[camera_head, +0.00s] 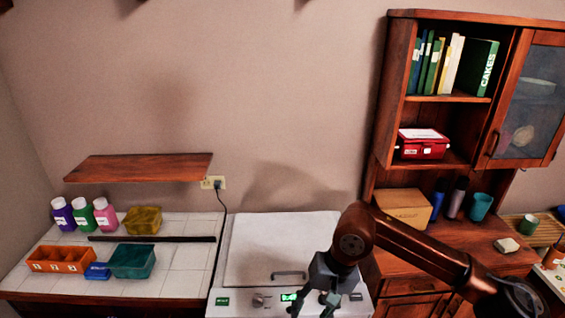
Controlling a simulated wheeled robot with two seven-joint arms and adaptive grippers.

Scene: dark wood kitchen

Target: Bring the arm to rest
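My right arm (420,250) comes in from the right and bends down at a copper-brown joint. My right gripper (316,304) points down in front of the white appliance at bottom centre. Its fingers look spread apart, with nothing visible between them; the tips are close to the bottom edge of the picture. My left arm and gripper are not in view.
The white appliance (262,240) has a handle and a lit green display. Left, a tiled counter (190,258) holds bottles (84,213), an orange bin (62,259) and a teal bin (133,260). Right, a wooden cabinet (400,70) rises above a counter with a cardboard box (402,207).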

